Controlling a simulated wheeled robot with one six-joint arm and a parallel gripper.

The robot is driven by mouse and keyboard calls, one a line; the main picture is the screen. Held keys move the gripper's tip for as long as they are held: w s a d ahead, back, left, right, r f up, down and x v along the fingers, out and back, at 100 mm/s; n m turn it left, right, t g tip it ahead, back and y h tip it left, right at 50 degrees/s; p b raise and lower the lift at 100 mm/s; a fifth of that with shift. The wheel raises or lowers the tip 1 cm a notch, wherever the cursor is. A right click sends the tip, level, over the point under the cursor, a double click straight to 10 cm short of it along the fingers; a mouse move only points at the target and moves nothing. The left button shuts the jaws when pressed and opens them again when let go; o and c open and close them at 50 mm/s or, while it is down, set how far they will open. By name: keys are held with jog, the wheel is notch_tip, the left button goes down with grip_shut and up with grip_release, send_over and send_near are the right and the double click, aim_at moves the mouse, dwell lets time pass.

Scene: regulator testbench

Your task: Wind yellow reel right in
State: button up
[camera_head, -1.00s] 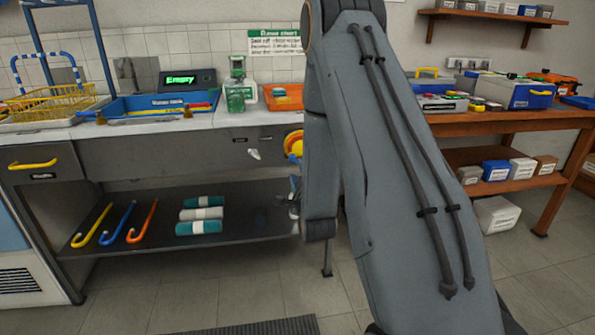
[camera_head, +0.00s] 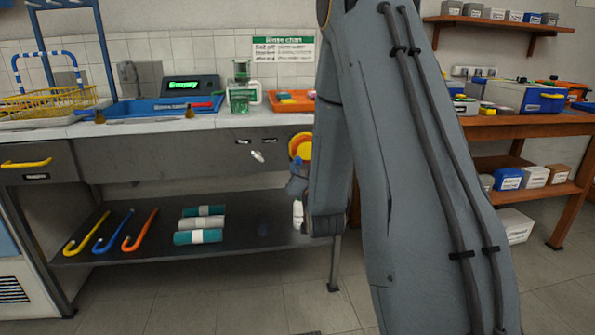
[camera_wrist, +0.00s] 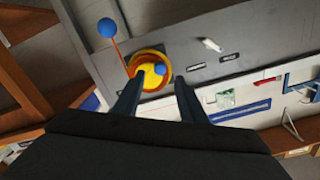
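The yellow reel (camera_head: 298,146) is on the grey front of the bench, partly hidden by my arm in the head view. In the wrist view the yellow reel (camera_wrist: 148,57) is a round disc with an orange-red ring. A blue ball (camera_wrist: 160,69) shows at its lower right part, and a thin red rod leads up to another blue ball (camera_wrist: 107,27). My gripper (camera_wrist: 156,84) is open, its two dark fingers apart and pointing at the reel.
A white switch-like lever (camera_head: 257,156) sits on the panel left of the reel. Below are a dark shelf (camera_head: 120,257) with coloured hooks and rolled cloths. An orange tray (camera_head: 291,104) stands on the bench top. A wooden table (camera_head: 510,127) is at the right.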

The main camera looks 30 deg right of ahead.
aim_at(299, 162)
jog(key=w+n, duration=0.1)
jog(key=w, duration=0.1)
jog(key=w+d+n+b, duration=0.1)
jog(key=w, duration=0.2)
jog(key=w+d+n+b, duration=0.1)
jog(key=w+n, duration=0.1)
jog(key=shift+w+d, duration=0.15)
jog(key=shift+w, duration=0.2)
grip_shut()
